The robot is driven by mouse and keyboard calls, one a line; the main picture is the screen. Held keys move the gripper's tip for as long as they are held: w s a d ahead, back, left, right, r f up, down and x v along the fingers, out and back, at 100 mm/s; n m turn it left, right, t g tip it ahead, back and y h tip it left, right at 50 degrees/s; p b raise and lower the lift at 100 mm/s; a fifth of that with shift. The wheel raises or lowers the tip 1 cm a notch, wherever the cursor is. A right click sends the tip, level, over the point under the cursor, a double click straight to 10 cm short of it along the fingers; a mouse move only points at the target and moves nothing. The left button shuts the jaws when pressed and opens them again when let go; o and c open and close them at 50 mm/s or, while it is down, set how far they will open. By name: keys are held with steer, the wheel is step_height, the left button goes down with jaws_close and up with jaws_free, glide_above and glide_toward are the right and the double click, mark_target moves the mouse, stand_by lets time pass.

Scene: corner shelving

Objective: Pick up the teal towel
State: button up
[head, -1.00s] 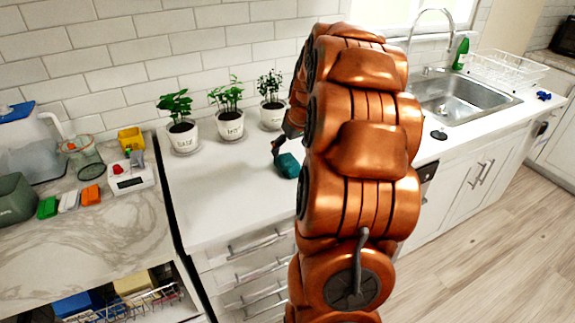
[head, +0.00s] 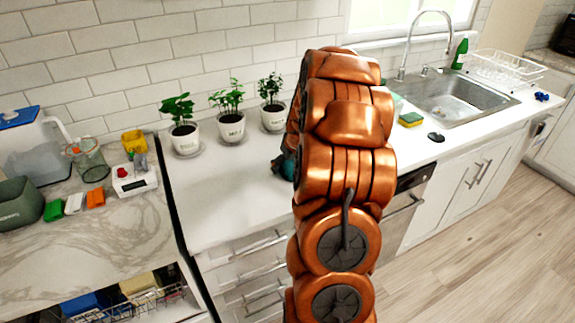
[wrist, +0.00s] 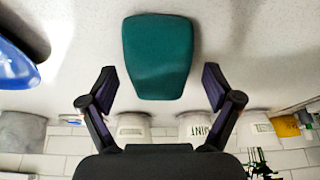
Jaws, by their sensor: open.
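The teal towel (wrist: 158,57) is a folded, rounded block on the white counter, seen in the upper middle of the wrist view. In the head view only a small part of the towel (head: 288,168) shows beside my copper arm. My gripper (wrist: 159,82) is open, with its two dark fingers spread wider than the towel. The towel's near end lies between the fingertips in the picture, with a gap on each side. I cannot tell whether the fingertips are at the towel's height. My arm hides most of the gripper in the head view.
Potted plants (head: 232,128) in white pots stand behind the towel by the tiled wall. A yellow-green sponge (head: 411,120) and the sink (head: 450,100) are to the right. A blue object (wrist: 15,68) is at the wrist view's left edge. The counter (head: 220,200) left of the towel is clear.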

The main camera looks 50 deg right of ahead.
mark_target(290, 164)
steer(key=c, duration=1)
steer(key=shift+c, duration=0.2)
steer(key=shift+r+b, duration=1.05)
steer(key=shift+r, duration=0.55)
steer(key=shift+s+r, duration=0.1)
steer(key=shift+s, duration=0.2)
steer(key=s+a+r+b, duration=0.1)
steer(key=s+b, duration=0.4)
steer(key=s, duration=1)
steer(key=shift+s+a+r, duration=0.2)
steer(key=shift+r, duration=0.05)
